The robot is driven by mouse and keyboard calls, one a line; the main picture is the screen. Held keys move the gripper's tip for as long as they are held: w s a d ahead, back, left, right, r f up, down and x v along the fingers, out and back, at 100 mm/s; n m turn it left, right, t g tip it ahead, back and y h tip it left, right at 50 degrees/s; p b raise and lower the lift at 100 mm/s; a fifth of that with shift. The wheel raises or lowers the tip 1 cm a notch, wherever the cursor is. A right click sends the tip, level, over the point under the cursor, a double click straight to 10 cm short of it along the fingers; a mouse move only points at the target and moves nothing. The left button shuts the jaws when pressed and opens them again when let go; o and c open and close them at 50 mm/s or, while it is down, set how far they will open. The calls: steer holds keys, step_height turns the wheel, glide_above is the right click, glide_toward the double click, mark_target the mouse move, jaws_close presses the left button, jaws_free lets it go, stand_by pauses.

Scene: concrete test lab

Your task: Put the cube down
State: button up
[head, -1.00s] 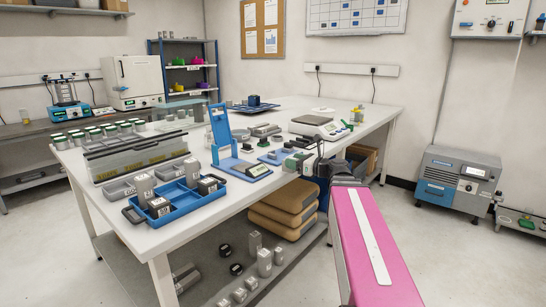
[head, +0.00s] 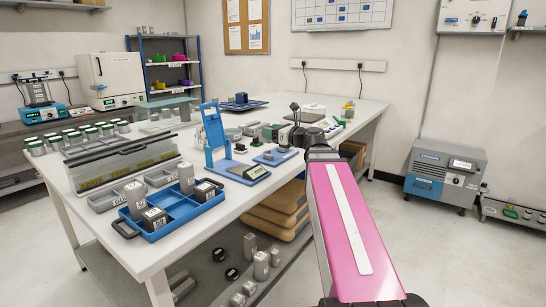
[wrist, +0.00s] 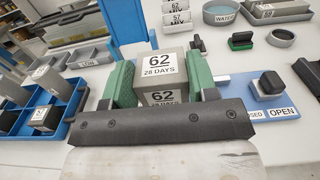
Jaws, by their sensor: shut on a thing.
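The cube (wrist: 160,66) is a grey concrete block labelled "62 28 DAYS" on top and "62" on its near face, in the middle of the wrist view. My gripper (wrist: 166,82) is shut on it, with green pads on its left and right sides. The wrist view does not clearly show whether the cube's base touches anything below. In the head view my gripper (head: 298,122) is over the white table (head: 215,225), and the cube is too small or hidden to make out.
A blue tray (head: 168,233) with labelled blocks stands at the table's front left. A blue stand (head: 212,140) is left of my gripper. In the wrist view a blue board with an OPEN label (wrist: 281,112) lies right of the cube, and a water dish (wrist: 229,11) stands behind.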

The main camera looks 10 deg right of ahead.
steer(key=w+d+f, duration=0.1)
steer(key=w+f, duration=0.1)
steer(key=w, duration=0.1)
steer(key=w+d+f, duration=0.1)
steer(key=w+f, duration=0.1)
steer(key=w, duration=0.2)
steer(key=w+d+f, duration=0.1)
steer(key=w+f, duration=0.2)
steer(key=w, duration=0.1)
steer(key=shift+d, duration=0.4)
steer(key=shift+f, duration=1.75)
steer(key=shift+f, duration=0.2)
steer(key=o, duration=1)
steer(key=shift+o, duration=0.2)
